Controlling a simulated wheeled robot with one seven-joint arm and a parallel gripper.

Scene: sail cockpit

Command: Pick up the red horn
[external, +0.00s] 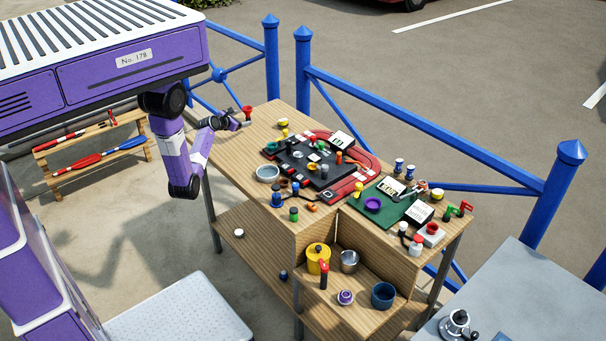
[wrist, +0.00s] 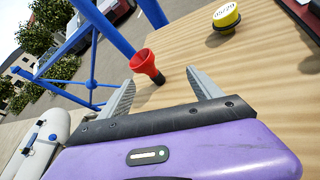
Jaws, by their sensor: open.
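The red horn (wrist: 144,63) stands on the wooden table top near its far-left edge, with its wide red mouth up and a darker lower part. In the wrist view it shows just beyond and between the two grey fingers of my gripper (wrist: 161,92), nearer the left finger. The fingers are spread apart with nothing between them. In the external view the red horn (external: 247,112) is at the table's far-left end, and my gripper (external: 236,123) is right beside it. I cannot tell whether a finger touches it.
A yellow capped pot (wrist: 226,17) stands on the table to the right of the horn. A black and red board (external: 310,165) with many small items covers the table's middle. A blue railing (external: 272,65) runs behind the table. Bare wood (external: 228,157) lies near my gripper.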

